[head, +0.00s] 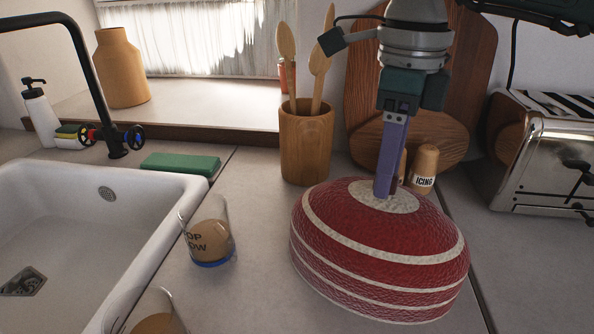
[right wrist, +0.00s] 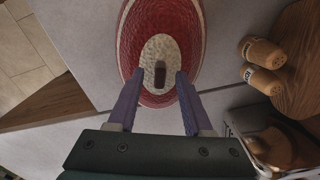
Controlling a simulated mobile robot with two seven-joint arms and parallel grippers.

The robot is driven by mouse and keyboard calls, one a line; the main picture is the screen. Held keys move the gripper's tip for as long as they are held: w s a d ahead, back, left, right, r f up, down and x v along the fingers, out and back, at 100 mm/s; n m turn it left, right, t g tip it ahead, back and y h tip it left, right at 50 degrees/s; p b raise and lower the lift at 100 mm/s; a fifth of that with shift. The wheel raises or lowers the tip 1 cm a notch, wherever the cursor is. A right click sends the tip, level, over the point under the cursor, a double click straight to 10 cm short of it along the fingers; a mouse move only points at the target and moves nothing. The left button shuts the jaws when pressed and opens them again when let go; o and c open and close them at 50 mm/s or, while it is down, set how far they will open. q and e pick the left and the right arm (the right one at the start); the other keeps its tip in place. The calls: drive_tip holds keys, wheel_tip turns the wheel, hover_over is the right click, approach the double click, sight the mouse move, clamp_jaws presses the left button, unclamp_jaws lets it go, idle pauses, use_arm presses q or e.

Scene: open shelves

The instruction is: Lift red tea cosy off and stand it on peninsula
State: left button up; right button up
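The red tea cosy (head: 380,245) has cream stripes and a cream top. It stands on the grey worktop, and whatever is under it is hidden. My right gripper (head: 385,190) points down at its top. In the right wrist view the cosy (right wrist: 190,30) has a small brown knob (right wrist: 160,75) on its cream patch. The fingertips of my right gripper (right wrist: 160,73) are apart, one on each side of the knob, with a gap to each. My left gripper is not in view. I cannot pick out the peninsula for certain.
Two glass tumblers (head: 208,235) stand left of the cosy, by the white sink (head: 165,215). A wooden utensil pot (head: 306,140), an icing shaker (head: 424,168) and wooden boards (head: 478,70) are behind. A toaster (head: 545,150) is at right. A wooden edge (right wrist: 45,105) borders floor tiles.

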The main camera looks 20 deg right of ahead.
clamp_jaws()
drive_tip(key=shift+r, duration=0.1)
idle(0.4)
drive_tip(key=shift+r+p, duration=0.6)
drive_tip(key=shift+r, duration=0.05)
wheel_tip(320, 180, up, 19)
drive_tip(key=p, duration=1.3)
drive_tip(key=shift+f+p, duration=0.15)
drive_tip(key=shift+p, duration=0.2)
